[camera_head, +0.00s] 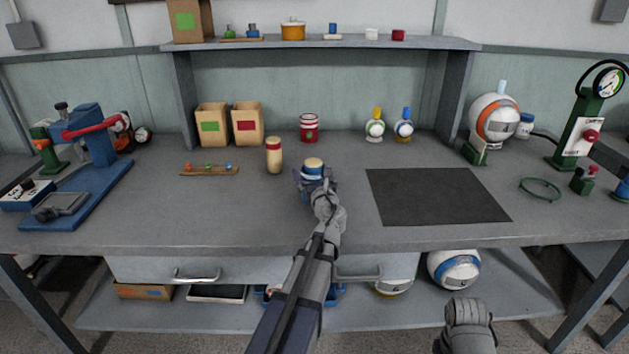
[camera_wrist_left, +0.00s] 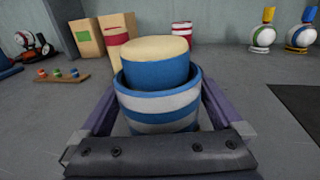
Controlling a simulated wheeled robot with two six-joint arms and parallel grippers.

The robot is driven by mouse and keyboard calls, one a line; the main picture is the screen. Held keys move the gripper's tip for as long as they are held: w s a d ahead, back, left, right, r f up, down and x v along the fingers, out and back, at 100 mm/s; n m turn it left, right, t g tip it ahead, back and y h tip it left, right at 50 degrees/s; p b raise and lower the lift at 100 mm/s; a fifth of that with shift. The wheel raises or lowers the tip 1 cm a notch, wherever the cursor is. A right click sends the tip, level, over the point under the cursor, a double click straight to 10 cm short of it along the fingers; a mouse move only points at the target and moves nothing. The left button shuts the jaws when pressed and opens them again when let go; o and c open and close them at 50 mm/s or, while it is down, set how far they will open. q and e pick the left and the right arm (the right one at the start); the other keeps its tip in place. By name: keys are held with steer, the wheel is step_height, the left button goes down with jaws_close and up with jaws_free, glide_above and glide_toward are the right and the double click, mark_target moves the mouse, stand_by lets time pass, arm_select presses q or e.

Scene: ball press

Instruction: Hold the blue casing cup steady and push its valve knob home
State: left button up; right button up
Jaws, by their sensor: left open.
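The blue casing cup (camera_wrist_left: 165,108), banded in white, stands upright on the bench. In the head view the cup (camera_head: 313,176) is left of the dark mat. The valve knob (camera_wrist_left: 154,62), a blue cylinder with a cream top, sits in the cup's mouth and stands well above its rim. My left gripper (camera_head: 316,183) is open, with its purple fingers on either side of the cup. I cannot tell whether they touch it. The cup's lower part is hidden by the gripper. My right gripper is not seen; only a grey part of my right arm shows at the bottom.
A dark mat (camera_head: 436,195) lies to the right. A blue lever press (camera_head: 92,150) is at the far left, and a green gauge stand (camera_head: 582,125) at the far right. The front bench is clear.

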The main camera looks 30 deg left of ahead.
arm_select(q)
steer(key=shift+w+a, duration=0.35)
steer(key=shift+w, duration=0.05)
steer(key=c, duration=1.2)
steer(key=o, duration=1.2)
steer(key=c, duration=0.8)
